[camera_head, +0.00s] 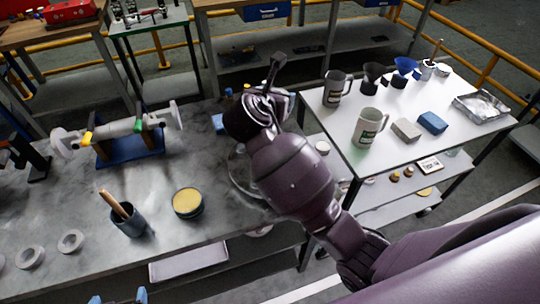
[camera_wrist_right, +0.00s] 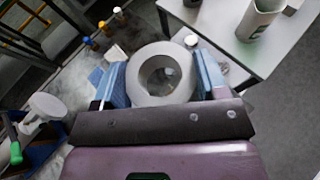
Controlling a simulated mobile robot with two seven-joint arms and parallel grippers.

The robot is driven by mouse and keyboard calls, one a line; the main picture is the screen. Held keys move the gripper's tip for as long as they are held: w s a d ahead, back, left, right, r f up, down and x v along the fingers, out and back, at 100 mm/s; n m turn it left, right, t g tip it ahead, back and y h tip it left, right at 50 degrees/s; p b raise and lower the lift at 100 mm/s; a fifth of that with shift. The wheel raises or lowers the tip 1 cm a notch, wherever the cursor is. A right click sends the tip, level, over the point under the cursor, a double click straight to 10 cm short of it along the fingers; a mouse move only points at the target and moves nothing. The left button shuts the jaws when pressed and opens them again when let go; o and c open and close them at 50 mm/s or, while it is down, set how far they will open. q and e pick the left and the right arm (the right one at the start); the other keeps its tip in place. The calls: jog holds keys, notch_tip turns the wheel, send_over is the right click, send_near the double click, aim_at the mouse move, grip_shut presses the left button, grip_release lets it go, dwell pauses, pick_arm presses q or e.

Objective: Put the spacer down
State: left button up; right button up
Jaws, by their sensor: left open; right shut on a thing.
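The spacer (camera_wrist_right: 160,98) is a thick pale grey ring. In the right wrist view it sits between the blue pads of my right gripper (camera_wrist_right: 164,78), which is shut on it; its hole faces the camera. In the head view my right arm hides the spacer and that gripper's fingers. Under the arm is the grey workbench (camera_head: 85,190). My left gripper (camera_head: 118,298) shows only its blue fingertips at the bottom edge of the head view, apart and with nothing seen between them.
A white table (camera_head: 345,120) with mugs stands right.

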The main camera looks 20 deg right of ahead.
jog(key=shift+m+g+h, duration=0.4)
jog(key=shift+m+h, duration=0.1)
jog(key=f, duration=0.5)
jog(key=a+f+b, duration=0.1)
jog(key=f, duration=0.9)
jog(key=shift+w+a, duration=0.15)
notch_tip(320, 180, down, 3)
jog(key=shift+f+b, duration=0.1)
jog(key=shift+b, duration=0.3)
jog(key=shift+f, duration=0.3)
jog(key=o, duration=1)
jog(key=shift+f, duration=0.15)
jog(key=shift+r, duration=0.2)
